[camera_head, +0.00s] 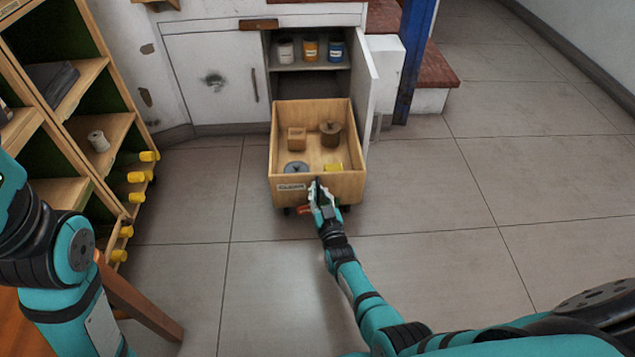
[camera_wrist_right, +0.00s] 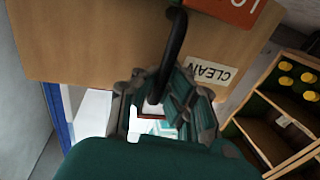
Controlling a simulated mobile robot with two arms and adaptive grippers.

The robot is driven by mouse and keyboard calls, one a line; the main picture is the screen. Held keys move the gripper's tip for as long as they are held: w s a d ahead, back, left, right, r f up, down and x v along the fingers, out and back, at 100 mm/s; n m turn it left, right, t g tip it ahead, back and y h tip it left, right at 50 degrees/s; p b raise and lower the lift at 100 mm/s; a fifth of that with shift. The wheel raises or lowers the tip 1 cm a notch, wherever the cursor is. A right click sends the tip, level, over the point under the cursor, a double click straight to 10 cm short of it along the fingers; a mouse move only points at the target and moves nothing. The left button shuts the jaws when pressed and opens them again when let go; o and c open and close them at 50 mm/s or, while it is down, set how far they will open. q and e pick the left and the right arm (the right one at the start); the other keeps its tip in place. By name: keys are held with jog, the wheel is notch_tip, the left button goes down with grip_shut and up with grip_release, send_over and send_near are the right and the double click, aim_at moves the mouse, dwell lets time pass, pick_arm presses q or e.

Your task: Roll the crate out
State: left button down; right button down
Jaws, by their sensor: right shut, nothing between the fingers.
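The wooden crate (camera_head: 345,188) stands on small casters on the floor, in front of the open cabinet bay. Its front carries a "CLEAN" label, also seen in the right wrist view (camera_wrist_right: 212,72). It holds a wooden block (camera_head: 296,139), a brown spool (camera_head: 330,134), a grey disc (camera_head: 296,168) and something yellow (camera_head: 333,168). My right gripper (camera_head: 317,190) is shut at the crate's front. In the right wrist view a black bar handle (camera_wrist_right: 173,50) runs down to its fingers (camera_wrist_right: 158,95); whether they touch is unclear. My left gripper is out of view.
The cabinet door (camera_head: 364,80) stands open right of the crate. Jars (camera_head: 310,49) sit on the shelf above. A wooden rack (camera_head: 110,128) with yellow-ended bottles stands left. Floor tiles (camera_head: 540,180) are clear on the right.

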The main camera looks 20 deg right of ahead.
jog(key=shift+s, duration=0.45)
jog(key=c, duration=1.4)
grip_release()
jog(key=shift+r, duration=0.1)
notch_tip(320, 180, up, 10)
jog(key=shift+f, duration=0.1)
